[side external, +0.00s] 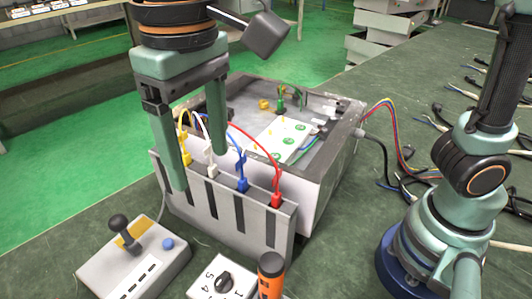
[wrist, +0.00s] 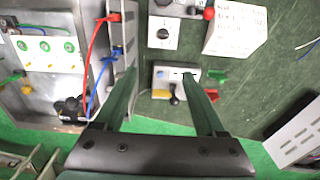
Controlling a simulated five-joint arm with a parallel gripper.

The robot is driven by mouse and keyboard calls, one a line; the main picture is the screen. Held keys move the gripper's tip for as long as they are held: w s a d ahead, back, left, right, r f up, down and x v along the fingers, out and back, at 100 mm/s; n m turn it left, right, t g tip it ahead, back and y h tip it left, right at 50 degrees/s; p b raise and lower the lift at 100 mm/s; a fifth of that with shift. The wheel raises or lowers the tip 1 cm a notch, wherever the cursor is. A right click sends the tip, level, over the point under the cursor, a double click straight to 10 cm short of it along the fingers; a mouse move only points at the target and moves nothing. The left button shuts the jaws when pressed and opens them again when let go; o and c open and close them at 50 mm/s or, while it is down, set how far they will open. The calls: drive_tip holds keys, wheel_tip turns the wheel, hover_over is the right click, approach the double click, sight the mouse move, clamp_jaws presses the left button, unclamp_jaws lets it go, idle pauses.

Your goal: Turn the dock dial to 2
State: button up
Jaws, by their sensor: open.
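The dock dial is a black knob (side external: 223,281) on a small white box with printed numerals at the bottom of the side view. In the wrist view the knob (wrist: 162,33) shows on its white panel near the top middle. I cannot read which numeral it points at. My gripper (side external: 200,170) is open and empty, its fingers pointing down beside the rack of coloured leads, above and behind the dial in the side view. In the wrist view the spread fingertips (wrist: 160,76) are apart from the dial, which lies beyond them.
A lever box (side external: 135,262) with a blue button stands left of the dial. An orange handle (side external: 271,276) stands close on its right. A grey slotted rack (side external: 225,208) with coloured leads fronts an open equipment case (side external: 325,185). In the wrist view, a white printed block (wrist: 235,28) lies right of the dial.

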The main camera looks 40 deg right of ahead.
drive_tip(key=a, duration=0.1)
hover_over(222, 278)
wheel_tip(222, 278, down, 14)
drive_tip(key=r, duration=0.1)
wheel_tip(222, 278, down, 13)
drive_tip(key=shift+f, duration=0.1)
idle(0.4)
clamp_jaws()
